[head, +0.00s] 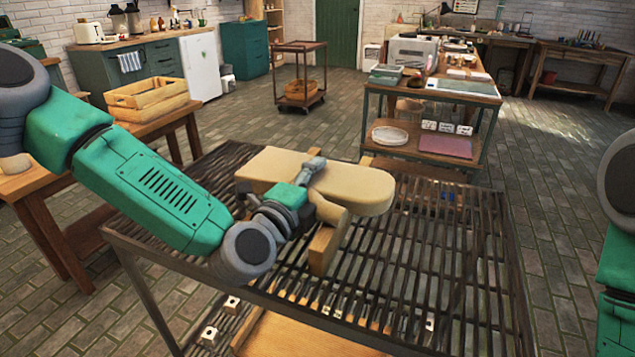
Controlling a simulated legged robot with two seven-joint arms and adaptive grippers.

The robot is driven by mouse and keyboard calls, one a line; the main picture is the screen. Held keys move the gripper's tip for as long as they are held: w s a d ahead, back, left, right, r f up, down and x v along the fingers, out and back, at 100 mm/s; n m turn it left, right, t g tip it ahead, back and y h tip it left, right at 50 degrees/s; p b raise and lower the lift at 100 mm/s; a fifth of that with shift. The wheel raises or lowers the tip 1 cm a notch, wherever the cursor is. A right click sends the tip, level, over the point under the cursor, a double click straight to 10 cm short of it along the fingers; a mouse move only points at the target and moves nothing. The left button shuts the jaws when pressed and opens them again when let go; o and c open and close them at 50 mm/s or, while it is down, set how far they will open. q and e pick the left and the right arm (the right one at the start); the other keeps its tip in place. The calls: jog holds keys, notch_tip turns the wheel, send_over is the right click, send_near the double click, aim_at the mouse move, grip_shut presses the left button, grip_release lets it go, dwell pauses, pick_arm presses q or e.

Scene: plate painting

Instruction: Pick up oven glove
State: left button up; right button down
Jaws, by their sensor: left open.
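The oven glove (365,190) is a long beige mitt shape with a rounded right end. It lies above the slatted metal rack table, with wooden pieces (328,248) under it. My left gripper (314,167) is over the glove's middle, its grey fingers open. It hides part of the glove, and I cannot tell whether the fingers touch it. Only part of my right arm shows at the right edge; its gripper is out of view.
The slatted rack table (440,270) has free room to the right of the glove. A wooden crate (147,97) stands on a wooden table at left. A loaded shelf cart (430,110) stands behind the rack. A small trolley (300,75) is farther back.

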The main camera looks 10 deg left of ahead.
pick_arm(q)
grip_shut()
